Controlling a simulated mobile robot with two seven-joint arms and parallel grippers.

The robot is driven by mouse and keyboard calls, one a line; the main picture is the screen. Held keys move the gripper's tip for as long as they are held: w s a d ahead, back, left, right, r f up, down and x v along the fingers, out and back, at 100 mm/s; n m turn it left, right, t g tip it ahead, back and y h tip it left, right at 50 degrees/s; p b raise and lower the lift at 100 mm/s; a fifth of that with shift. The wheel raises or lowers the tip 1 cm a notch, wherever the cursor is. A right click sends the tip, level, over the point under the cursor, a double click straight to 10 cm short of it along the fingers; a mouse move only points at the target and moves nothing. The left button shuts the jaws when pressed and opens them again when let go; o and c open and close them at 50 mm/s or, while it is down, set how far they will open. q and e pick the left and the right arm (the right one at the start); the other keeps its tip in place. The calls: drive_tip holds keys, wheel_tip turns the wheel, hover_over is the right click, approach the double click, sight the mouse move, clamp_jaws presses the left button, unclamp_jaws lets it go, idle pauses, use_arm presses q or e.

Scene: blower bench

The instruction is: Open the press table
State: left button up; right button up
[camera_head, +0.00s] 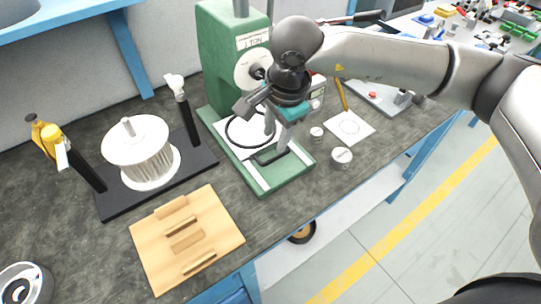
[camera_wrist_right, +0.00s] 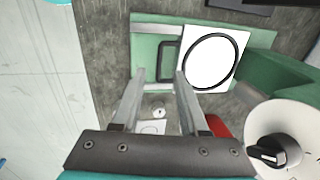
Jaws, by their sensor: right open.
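My right gripper (camera_head: 277,138) points down over the press base, open and empty. In the right wrist view its fingertips (camera_wrist_right: 160,75) lie around the near end of the handle; contact cannot be told. My left gripper is not in view.
A white finned rotor (camera_head: 150,160) sits on a black stand with two posts to the left. A wooden fixture (camera_head: 187,240) lies at the bench's front. Small round parts (camera_head: 342,156) and a white card (camera_head: 349,126) lie right of the press. The bench's front edge is near the press.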

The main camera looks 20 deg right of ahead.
sight(269, 161)
drive_tip(key=f, duration=0.3)
drive_tip(key=w+f, duration=0.1)
drive_tip(key=f, duration=0.1)
drive_tip(key=f+b, duration=0.1)
drive_tip(key=f, duration=0.2)
drive_tip(key=shift+w+a+f, duration=0.3)
drive_tip(key=shift+a+f, duration=0.05)
clamp_jaws()
idle(0.9)
